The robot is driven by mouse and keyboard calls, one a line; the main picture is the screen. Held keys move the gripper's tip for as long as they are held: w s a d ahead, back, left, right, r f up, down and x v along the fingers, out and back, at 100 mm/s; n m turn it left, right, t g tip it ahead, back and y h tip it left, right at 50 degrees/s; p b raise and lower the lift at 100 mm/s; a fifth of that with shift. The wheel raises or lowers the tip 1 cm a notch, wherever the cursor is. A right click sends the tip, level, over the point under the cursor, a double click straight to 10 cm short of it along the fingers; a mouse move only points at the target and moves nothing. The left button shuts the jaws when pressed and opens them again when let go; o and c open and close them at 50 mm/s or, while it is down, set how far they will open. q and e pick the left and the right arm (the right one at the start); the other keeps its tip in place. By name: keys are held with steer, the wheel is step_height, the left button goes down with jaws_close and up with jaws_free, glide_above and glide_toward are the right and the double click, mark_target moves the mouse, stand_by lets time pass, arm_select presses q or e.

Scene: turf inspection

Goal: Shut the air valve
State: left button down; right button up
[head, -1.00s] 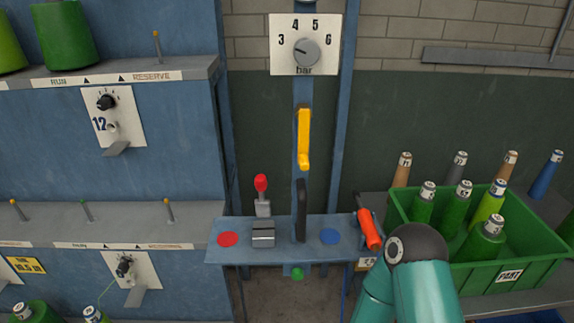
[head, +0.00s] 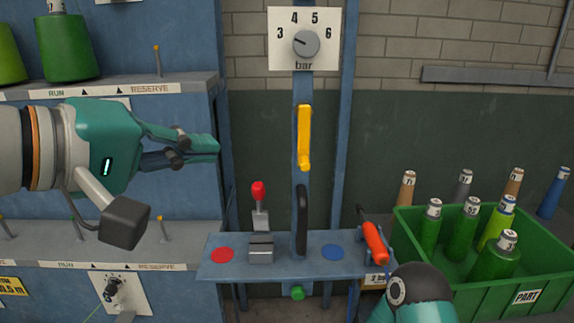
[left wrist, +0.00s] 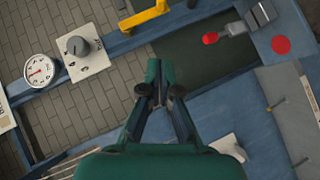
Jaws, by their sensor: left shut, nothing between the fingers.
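A yellow lever (head: 304,137) hangs upright on the blue post, below the bar dial knob (head: 306,43). It also shows at the top of the left wrist view (left wrist: 145,15). A red-tipped lever (head: 259,205) stands on the blue shelf below. I cannot tell by label which is the air valve. My left gripper (head: 212,148) is shut and empty, left of the yellow lever and apart from it, pointing right. In the left wrist view my fingers (left wrist: 160,84) are together. My right gripper is not in view; only my right arm shows at lower right.
The blue shelf (head: 218,272) carries a red disc (head: 221,255), a black upright handle (head: 302,220) and a blue disc (head: 333,252). An orange-handled tool (head: 375,241) is at its right end. A green crate (head: 555,262) of bobbins stands right. A round gauge (left wrist: 40,70) shows in the left wrist view.

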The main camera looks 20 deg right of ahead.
arm_select(q)
steer(key=p, duration=0.2)
glide_toward(299, 160)
steer(key=w+x, duration=0.1)
steer(key=x, duration=0.4)
steer(key=shift+s+d+f, duration=0.1)
steer(key=shift+d+f, duration=0.15)
steer(key=shift+d, duration=0.25)
